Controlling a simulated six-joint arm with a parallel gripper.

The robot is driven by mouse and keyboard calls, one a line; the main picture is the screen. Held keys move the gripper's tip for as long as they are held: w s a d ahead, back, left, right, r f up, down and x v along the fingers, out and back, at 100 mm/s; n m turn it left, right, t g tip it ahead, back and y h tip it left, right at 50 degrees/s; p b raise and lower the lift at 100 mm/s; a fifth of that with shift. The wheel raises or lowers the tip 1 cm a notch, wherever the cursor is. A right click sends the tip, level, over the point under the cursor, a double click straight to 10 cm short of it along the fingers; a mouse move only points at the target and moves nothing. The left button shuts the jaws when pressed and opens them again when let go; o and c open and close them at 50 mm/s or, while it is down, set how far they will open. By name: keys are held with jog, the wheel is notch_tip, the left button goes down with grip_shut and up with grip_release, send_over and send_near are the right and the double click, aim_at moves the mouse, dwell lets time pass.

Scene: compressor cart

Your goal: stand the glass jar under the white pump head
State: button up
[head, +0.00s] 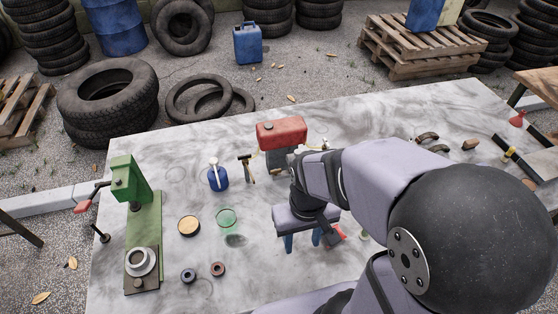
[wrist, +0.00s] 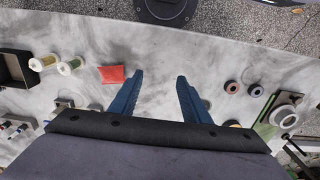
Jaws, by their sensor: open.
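The glass jar (head: 227,219) is a small clear green-tinted vessel standing on the grey table, left of my gripper in the head view. The white pump head (head: 213,163) tops a blue bottle (head: 218,180) that stands upright behind the jar, slightly to its left. The jar is in front of the bottle, apart from it. My gripper (head: 302,243) is open and empty, pointing down over the table to the right of the jar. Its two blue fingers show spread in the wrist view (wrist: 160,79). I cannot make out the jar or pump clearly there.
A green press (head: 143,220) stands at the left. A round tan-topped tin (head: 188,226) and two rings (head: 188,275) (head: 218,268) lie near the jar. A hammer (head: 246,164) and red tank (head: 281,132) are behind. A red piece (wrist: 112,74) lies beside my gripper.

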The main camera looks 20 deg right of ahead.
jog(key=shift+a, duration=0.1)
jog(key=c, duration=0.5)
jog(key=shift+a+f, duration=0.2)
jog(key=shift+a, duration=0.1)
grip_shut()
jog(key=w+a+f+n+b, duration=0.1)
jog(key=a+f+n, duration=0.15)
jog(key=a, duration=0.25)
jog(key=w+a+f+n+b, duration=0.2)
jog(key=a+n, duration=0.1)
jog(key=a, duration=0.3)
jog(key=w+a+r+m, duration=0.4)
jog(key=w+a+m, duration=0.1)
jog(key=w, duration=0.1)
jog(key=shift+w+r+m, duration=0.25)
jog(key=shift+r+m, duration=0.1)
